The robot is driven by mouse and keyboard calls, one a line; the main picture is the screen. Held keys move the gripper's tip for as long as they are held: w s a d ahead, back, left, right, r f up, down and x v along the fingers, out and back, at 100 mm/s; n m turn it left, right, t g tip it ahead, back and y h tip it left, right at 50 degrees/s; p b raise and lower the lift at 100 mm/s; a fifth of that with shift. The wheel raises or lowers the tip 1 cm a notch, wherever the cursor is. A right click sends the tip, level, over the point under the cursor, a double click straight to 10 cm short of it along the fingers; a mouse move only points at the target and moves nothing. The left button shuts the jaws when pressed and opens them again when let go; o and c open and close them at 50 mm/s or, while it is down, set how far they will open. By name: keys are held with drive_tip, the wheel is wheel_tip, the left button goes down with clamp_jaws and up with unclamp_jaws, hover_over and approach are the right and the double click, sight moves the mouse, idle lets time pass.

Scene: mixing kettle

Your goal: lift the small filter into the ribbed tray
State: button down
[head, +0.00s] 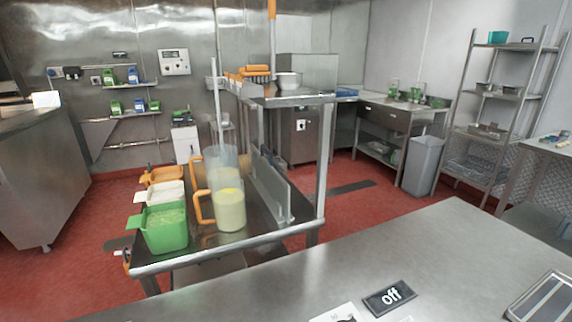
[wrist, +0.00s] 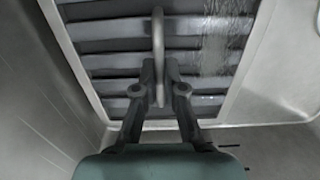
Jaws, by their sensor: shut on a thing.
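In the wrist view a grey slatted panel in a pale metal frame, which I take for the small filter (wrist: 108,62), fills the upper middle. A curved loop handle (wrist: 158,22) stands out from its slats. My gripper (wrist: 159,80) is shut on this handle, one finger on each side. The slats lie behind the fingers. I cannot tell whether the filter is resting on something or held clear. I cannot make out the ribbed tray for certain in either view. My gripper and the filter do not show in the head view.
In the wrist view smooth metal walls (wrist: 40,90) flank the panel. In the head view a steel table (head: 180,258) holds a green tub (head: 165,230), an orange-handled jug (head: 230,210) and other containers.

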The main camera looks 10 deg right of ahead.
drive_tip(key=shift+w+d+r, duration=0.1)
drive_tip(key=shift+r, duration=0.1)
wheel_tip(320, 180, up, 42)
drive_tip(key=p, duration=4.2)
drive_tip(key=shift+r, duration=0.1)
